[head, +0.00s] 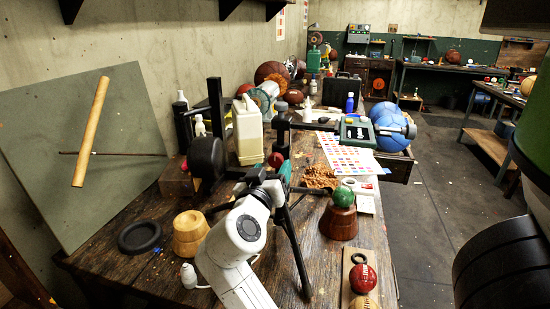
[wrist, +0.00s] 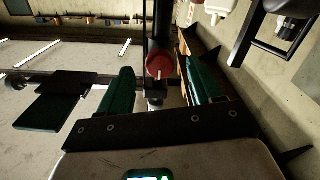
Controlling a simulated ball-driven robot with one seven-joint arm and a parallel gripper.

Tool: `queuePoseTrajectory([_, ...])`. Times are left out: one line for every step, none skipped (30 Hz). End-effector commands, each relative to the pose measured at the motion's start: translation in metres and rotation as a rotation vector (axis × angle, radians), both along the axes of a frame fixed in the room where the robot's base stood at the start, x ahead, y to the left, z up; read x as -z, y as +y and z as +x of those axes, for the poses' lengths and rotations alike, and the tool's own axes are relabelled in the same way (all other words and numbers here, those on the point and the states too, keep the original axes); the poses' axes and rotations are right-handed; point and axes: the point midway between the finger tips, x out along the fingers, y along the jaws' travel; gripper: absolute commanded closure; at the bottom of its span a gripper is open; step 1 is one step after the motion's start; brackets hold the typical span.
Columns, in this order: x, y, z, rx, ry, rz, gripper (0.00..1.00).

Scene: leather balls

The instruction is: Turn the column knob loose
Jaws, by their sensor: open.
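The column knob (wrist: 159,66) is round and red, set on a dark upright column (wrist: 160,30) in the wrist view. My gripper (wrist: 156,72) is open, with one dark green finger on each side of the knob and visible gaps between. I cannot tell whether the knob lies fully between the fingertips or just beyond them. In the head view the knob (head: 275,160) is a small red patch beside a green finger of my gripper (head: 284,172). The dark column (head: 282,132) rises above it, and my white wrist hides part of the stand.
A device with a green panel (head: 357,131) sits on the stand's arm near a blue ball (head: 386,122). A cream jug (head: 247,130) stands behind, left of the column.

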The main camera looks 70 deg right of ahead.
Motion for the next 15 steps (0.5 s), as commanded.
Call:
queuePoseTrajectory([-0.003, -0.009, 0.000, 0.002, 0.001, 0.000, 0.35])
queuePoseTrajectory([-0.002, -0.014, 0.001, 0.002, 0.001, 0.001, 0.35])
queuePoseTrajectory([-0.002, -0.020, 0.001, 0.001, 0.000, 0.002, 0.35])
queuePoseTrajectory([-0.002, -0.024, 0.001, 0.002, 0.000, 0.001, 0.35])
queuePoseTrajectory([-0.002, -0.028, 0.002, 0.002, 0.000, 0.000, 0.35])
queuePoseTrajectory([-0.002, -0.032, 0.003, 0.001, 0.001, 0.001, 0.35])
queuePoseTrajectory([-0.001, -0.035, 0.003, 0.001, 0.000, 0.001, 0.35])
queuePoseTrajectory([-0.001, -0.038, 0.003, 0.000, 0.000, 0.001, 0.35])
queuePoseTrajectory([-0.001, -0.040, 0.003, 0.000, 0.000, 0.001, 0.35])
queuePoseTrajectory([0.000, -0.042, 0.003, -0.001, 0.000, 0.001, 0.35])
queuePoseTrajectory([0.000, -0.044, 0.003, -0.001, 0.000, 0.001, 0.35])
queuePoseTrajectory([0.000, -0.045, 0.003, -0.001, 0.000, 0.001, 0.35])
queuePoseTrajectory([0.000, -0.045, 0.003, -0.001, -0.001, 0.001, 0.35])
queuePoseTrajectory([0.000, -0.046, 0.003, -0.001, -0.001, 0.001, 0.35])
queuePoseTrajectory([0.000, -0.046, 0.003, -0.001, -0.001, 0.001, 0.35])
